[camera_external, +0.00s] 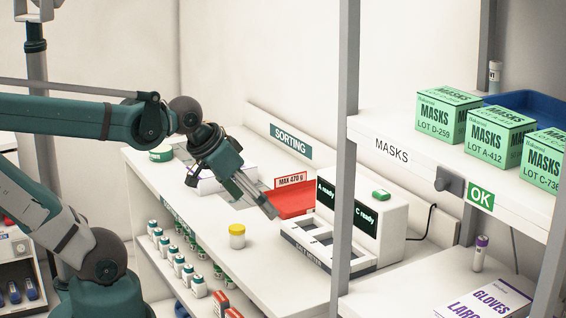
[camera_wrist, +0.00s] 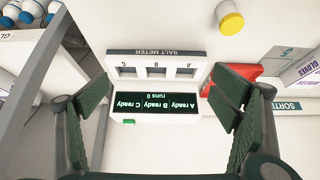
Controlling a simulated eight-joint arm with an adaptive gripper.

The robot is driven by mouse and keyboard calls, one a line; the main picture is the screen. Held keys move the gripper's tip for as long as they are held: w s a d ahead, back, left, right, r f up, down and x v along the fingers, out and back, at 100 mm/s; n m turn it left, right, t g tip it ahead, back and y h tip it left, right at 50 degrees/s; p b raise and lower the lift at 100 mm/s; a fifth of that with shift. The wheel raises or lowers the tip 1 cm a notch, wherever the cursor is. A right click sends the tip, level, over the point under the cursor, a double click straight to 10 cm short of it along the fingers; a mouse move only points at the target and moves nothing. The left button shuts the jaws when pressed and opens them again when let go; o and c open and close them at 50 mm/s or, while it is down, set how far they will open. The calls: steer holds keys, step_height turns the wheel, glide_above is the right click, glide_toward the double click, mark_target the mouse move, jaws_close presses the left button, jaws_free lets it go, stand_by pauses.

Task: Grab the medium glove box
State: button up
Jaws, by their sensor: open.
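My gripper (camera_external: 268,210) is open and empty above the white counter, between the yellow-lidded jar and the salt meter. In the wrist view its two fingers (camera_wrist: 165,100) stand wide apart with the salt meter between them. A glove box (camera_wrist: 302,68) with purple lettering is cut off at the right edge of the wrist view; its size word cannot be read. A white box (camera_external: 232,181) lies on the counter, partly hidden behind my gripper; its label is not readable. A box marked GLOVES and LARGE (camera_external: 487,297) lies on the right-hand shelf unit.
The salt meter (camera_external: 358,224) has a lit screen. A red tray (camera_external: 290,200) lies beside it. The yellow-lidded jar (camera_external: 237,237) stands on the counter's front part. A grey post (camera_external: 345,130) and the shelf with green mask boxes (camera_external: 447,115) stand on the right.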

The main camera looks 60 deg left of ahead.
steer(key=shift+a, duration=0.1)
steer(key=w+a+r+g+p, duration=0.1)
steer(key=w+a+p, duration=0.1)
steer(key=w+a, duration=0.45)
steer(key=w+a+r+p, duration=0.1)
steer(key=w+a+p, duration=0.15)
steer(key=a, duration=0.65)
steer(key=w+a+r+g+p, duration=0.1)
steer(key=w+a+p, duration=0.1)
steer(key=w+a, duration=0.45)
steer(key=shift+g, duration=0.4)
steer(key=s+a+f+p, duration=0.1)
steer(key=a+f+p, duration=0.1)
steer(key=a, duration=0.8)
steer(key=s+a+f+p, duration=0.1)
steer(key=a+f, duration=0.4)
steer(key=a, duration=0.5)
steer(key=s+a+f+p, duration=0.1)
steer(key=a+f, duration=0.3)
steer(key=a, duration=0.7)
steer(key=shift+p, duration=0.8)
steer(key=shift+s+a+f, duration=0.1)
steer(key=shift+a+f, duration=0.15)
steer(key=shift+a, duration=0.15)
steer(key=shift+x, duration=1.3)
